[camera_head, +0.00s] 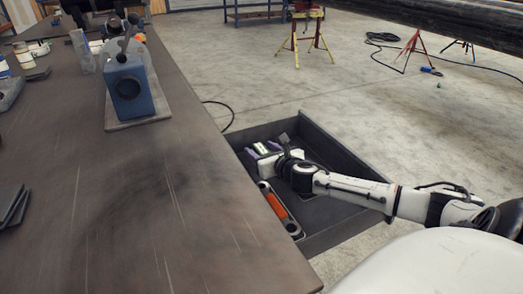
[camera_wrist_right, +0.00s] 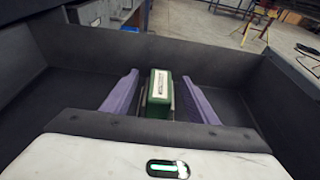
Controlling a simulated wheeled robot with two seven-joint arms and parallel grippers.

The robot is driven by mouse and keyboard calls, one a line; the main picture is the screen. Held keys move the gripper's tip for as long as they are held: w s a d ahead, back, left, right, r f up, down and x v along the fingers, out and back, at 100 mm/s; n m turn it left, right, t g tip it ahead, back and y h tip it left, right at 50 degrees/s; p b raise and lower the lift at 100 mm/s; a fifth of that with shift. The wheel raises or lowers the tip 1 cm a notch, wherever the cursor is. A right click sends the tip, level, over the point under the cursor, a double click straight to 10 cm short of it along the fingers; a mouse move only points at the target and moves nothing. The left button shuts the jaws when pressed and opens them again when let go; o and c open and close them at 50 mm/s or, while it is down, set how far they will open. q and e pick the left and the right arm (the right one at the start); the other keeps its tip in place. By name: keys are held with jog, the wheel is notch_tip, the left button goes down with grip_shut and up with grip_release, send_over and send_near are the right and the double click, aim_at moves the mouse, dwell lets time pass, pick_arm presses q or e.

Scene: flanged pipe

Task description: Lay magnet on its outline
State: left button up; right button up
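My right gripper (camera_head: 263,149) reaches into the open drawer (camera_head: 345,152) beside the workbench. Its two purple fingers are spread apart. In the right wrist view, a small green block (camera_wrist_right: 158,107) with a pale, printed top is between the open fingers (camera_wrist_right: 159,98), with a gap on each side. I cannot tell for sure whether this block is the magnet. In the head view only a pale bit of it shows between the fingers. No outline for the magnet can be made out; the arm and gripper hide part of the drawer floor. My left gripper is not in view.
An orange and grey tool (camera_head: 280,208) lies in the drawer near the bench edge. Dark drawer walls (camera_wrist_right: 200,57) rise around the gripper. On the workbench (camera_head: 150,210) stands a blue block-shaped fixture (camera_head: 131,90) on a plate. The bench's near middle is clear.

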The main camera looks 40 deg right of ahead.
jog(key=shift+r, duration=0.2)
jog(key=shift+s+a, duration=0.15)
jog(key=shift+s, duration=0.15)
jog(key=p+v, duration=0.2)
jog(key=v, duration=0.7)
jog(key=shift+s+r, duration=0.1)
jog(key=shift+s, duration=0.2)
jog(key=shift+v, duration=0.85)
